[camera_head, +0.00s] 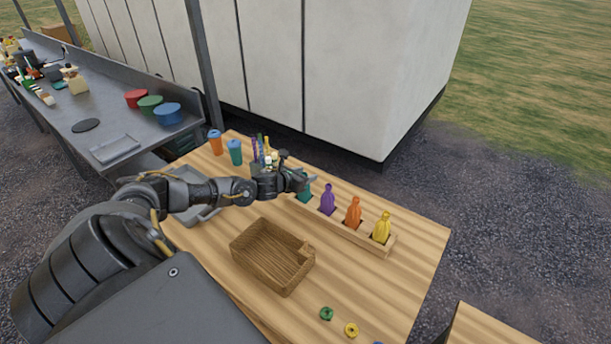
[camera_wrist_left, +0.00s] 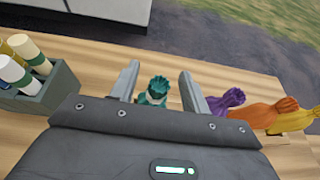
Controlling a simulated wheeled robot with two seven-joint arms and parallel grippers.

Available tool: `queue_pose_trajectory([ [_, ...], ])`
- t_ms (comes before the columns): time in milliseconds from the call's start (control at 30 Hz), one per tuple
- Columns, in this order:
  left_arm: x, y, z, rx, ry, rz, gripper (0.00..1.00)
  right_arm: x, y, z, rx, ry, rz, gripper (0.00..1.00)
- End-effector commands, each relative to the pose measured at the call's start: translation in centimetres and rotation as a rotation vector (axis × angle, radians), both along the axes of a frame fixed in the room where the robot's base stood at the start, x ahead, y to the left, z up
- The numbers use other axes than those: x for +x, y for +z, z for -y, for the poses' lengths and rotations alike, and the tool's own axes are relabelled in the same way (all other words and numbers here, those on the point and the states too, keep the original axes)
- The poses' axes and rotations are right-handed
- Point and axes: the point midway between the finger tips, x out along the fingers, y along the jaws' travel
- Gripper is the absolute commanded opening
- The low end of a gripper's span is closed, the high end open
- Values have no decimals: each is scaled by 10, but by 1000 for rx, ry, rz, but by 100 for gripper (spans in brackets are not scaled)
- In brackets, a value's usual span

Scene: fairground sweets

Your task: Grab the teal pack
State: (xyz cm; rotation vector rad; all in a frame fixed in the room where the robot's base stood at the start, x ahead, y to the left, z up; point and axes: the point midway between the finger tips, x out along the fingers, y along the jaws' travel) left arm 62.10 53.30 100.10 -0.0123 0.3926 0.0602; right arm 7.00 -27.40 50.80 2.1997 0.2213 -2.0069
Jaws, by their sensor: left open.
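The teal pack (camera_head: 306,188) stands at the left end of a wooden rack (camera_head: 345,231), partly hidden by my left gripper (camera_head: 306,180) in the head view. In the left wrist view the teal pack (camera_wrist_left: 156,91) shows between the two open fingers of my left gripper (camera_wrist_left: 157,84), its gathered top up and its lower part hidden by the gripper body. I cannot tell whether a finger touches it. My right gripper is not in view.
Purple (camera_head: 327,200), orange (camera_head: 353,212) and yellow (camera_head: 382,228) packs stand in the same rack, to the right. A holder with sticks (camera_wrist_left: 37,82) is close on the left. An open wicker basket (camera_head: 272,256) lies in front.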

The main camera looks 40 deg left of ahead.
Motion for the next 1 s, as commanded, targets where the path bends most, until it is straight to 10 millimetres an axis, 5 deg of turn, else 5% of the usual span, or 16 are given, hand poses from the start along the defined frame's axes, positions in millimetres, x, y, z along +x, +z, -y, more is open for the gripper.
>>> queue_pose_trajectory([
  [167,0,-1,0,0,0,0,44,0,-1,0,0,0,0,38],
  [500,0,0,0,0,0,-1,0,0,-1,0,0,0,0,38],
  [1000,0,7,0,1,0,1,0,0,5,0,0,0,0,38],
])
